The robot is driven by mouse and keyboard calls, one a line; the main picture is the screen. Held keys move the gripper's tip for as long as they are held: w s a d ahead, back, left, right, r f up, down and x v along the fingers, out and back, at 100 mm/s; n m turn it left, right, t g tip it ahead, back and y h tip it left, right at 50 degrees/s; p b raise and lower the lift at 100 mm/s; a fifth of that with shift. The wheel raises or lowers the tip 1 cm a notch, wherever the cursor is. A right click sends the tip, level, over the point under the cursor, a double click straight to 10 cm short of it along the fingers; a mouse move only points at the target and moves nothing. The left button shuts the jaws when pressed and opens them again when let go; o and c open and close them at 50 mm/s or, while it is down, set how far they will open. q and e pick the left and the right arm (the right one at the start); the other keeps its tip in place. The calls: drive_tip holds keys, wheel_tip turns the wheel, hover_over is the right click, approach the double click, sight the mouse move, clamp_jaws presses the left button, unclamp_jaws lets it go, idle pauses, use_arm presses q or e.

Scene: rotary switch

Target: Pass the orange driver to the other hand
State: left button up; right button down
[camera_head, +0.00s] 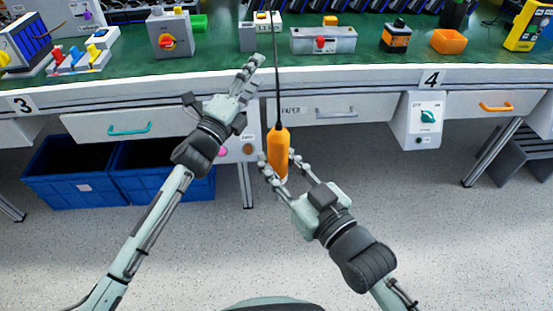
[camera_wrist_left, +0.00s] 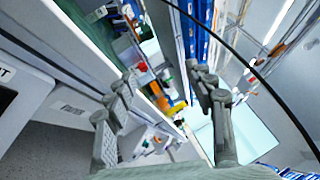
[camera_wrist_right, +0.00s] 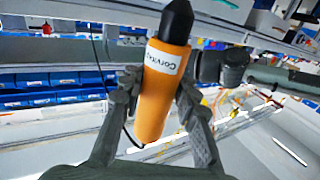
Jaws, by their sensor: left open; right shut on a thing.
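The orange driver (camera_head: 278,151) hangs upright in the head view, with a black tip and a dark cable rising from its top. My right gripper (camera_head: 277,172) is shut on the lower part of its body. In the right wrist view the driver (camera_wrist_right: 162,85) stands between the fingers with a white label near its black end. My left gripper (camera_head: 254,75) is open and empty, up and to the left of the driver, near the bench edge. In the left wrist view its fingers (camera_wrist_left: 160,85) are spread with nothing between them.
The green workbench (camera_head: 225,68) runs across the back, carrying switch boxes, an orange bin (camera_head: 449,41) and a yellow meter (camera_head: 524,25). Drawers (camera_head: 130,122) and a hanging switch box (camera_head: 420,117) sit below its edge. Blue crates (camera_head: 75,175) stand on the floor at left. The front floor is clear.

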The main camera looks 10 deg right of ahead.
drive_tip(key=shift+r, duration=0.1)
use_arm(q)
drive_tip(key=s+a+f+n+g+y, duration=0.2)
drive_tip(key=s+a+f+n+y, duration=0.35)
drive_tip(key=f, duration=0.55)
drive_tip(key=s+a+f+n+g+y, duration=0.2)
drive_tip(key=a+f+n, duration=0.5)
drive_tip(key=f, duration=0.4)
drive_tip(key=s+a+f+n+g+y, duration=0.2)
drive_tip(key=s+a+f+n+y, duration=0.15)
drive_tip(key=a+f, duration=0.6)
drive_tip(key=s+a+f+n+g, duration=0.2)
drive_tip(key=s+f, duration=0.4)
drive_tip(key=s, duration=0.3)
drive_tip(key=s+a+f+n+g+y, duration=0.1)
drive_tip(key=s+a+f+n+g, duration=0.1)
drive_tip(key=s+f+n+g, duration=0.2)
drive_tip(key=s+a+f+n+g+y, duration=0.1)
drive_tip(key=s+a+f+n+g, duration=0.1)
drive_tip(key=s+f, duration=0.7)
drive_tip(key=s+n+g, duration=0.1)
drive_tip(key=s, duration=0.6)
drive_tip(key=shift+a+f+n, duration=0.2)
drive_tip(key=shift+a+n, duration=0.15)
drive_tip(key=shift+n, duration=0.05)
